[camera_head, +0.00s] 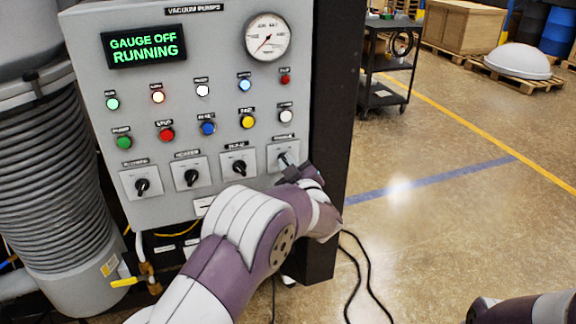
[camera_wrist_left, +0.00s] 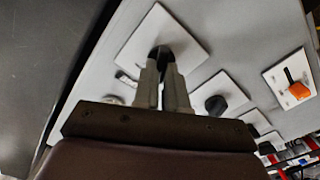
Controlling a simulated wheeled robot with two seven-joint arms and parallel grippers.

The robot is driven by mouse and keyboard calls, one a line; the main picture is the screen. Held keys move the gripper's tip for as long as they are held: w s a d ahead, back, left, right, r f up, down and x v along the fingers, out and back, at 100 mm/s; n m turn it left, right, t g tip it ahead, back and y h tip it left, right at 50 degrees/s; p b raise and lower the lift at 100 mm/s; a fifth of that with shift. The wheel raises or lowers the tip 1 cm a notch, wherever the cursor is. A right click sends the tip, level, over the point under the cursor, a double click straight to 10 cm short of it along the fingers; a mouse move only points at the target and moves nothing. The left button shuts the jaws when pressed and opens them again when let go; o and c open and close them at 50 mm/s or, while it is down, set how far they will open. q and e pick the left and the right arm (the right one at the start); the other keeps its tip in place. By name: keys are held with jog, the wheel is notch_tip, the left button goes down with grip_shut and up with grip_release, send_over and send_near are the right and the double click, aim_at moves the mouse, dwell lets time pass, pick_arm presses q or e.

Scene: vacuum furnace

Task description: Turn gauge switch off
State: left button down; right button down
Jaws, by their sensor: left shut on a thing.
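The gauge switch is the rightmost of the row of black rotary knobs, on a white square plate (camera_head: 274,159) at the panel's lower right. Its label is too small to read surely. My left gripper (camera_head: 288,164) is at this switch. In the left wrist view its two fingers (camera_wrist_left: 162,72) are shut on the black knob (camera_wrist_left: 160,52), which they partly hide. The green display (camera_head: 146,46) above reads "GAUGE OFF RUNNING". My right gripper is out of view; only part of my right arm shows at the lower right.
More rotary switches (camera_head: 190,177) sit left of the held one, below rows of lamps and push buttons. A round dial (camera_head: 267,37) is at the upper right. An orange-handled switch (camera_wrist_left: 297,88) shows in the wrist view. A black cart (camera_head: 388,65) stands behind; the floor right is open.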

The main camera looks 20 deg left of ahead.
pick_arm(q)
jog(key=c, duration=1.2)
grip_release()
jog(key=b+v, duration=0.1)
jog(key=v, duration=1.1)
jog(key=shift+s+d, duration=0.2)
jog(key=shift+s, duration=0.1)
